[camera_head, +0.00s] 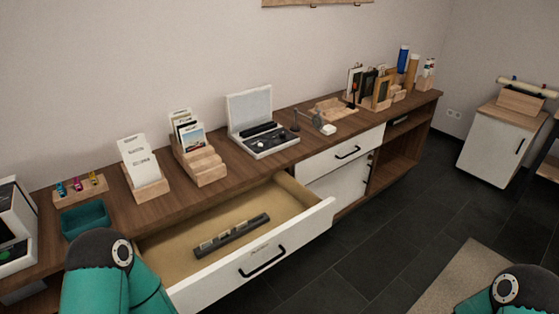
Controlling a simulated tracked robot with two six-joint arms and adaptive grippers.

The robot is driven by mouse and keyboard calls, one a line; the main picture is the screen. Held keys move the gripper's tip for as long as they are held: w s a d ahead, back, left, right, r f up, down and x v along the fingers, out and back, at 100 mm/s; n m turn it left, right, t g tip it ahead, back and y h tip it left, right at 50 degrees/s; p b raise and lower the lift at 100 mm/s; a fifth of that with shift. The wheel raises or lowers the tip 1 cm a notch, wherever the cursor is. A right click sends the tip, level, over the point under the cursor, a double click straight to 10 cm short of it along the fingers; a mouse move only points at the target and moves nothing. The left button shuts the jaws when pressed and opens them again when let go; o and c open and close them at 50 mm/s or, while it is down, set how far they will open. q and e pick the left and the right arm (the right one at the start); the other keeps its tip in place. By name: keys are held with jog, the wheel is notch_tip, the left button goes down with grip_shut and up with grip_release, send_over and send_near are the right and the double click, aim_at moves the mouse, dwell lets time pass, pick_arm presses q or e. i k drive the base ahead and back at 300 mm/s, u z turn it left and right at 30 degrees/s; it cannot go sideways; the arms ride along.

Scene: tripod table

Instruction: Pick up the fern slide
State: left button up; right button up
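A drawer (293,250) in the long wooden cabinet stands open. Inside lies a dark slide rack (251,229) holding several small pale slides (207,243) in a row. Their labels are too small to read, so I cannot tell which is the fern slide. Teal and black links of my arms show at the bottom left and bottom right corners. Neither of my grippers is in view.
On the cabinet top (225,188) stand a teal tray (86,221), wooden card holders (146,182), an open white case (262,140) and a wooden tray (331,110). The drawer floor around the rack is clear. A white cabinet (492,145) stands at the right.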

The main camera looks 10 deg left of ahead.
aim_at(227, 233)
jog(key=z, duration=0.15)
jog(key=k, duration=0.9)
jog(key=u, duration=0.65)
jog(key=i, duration=1)
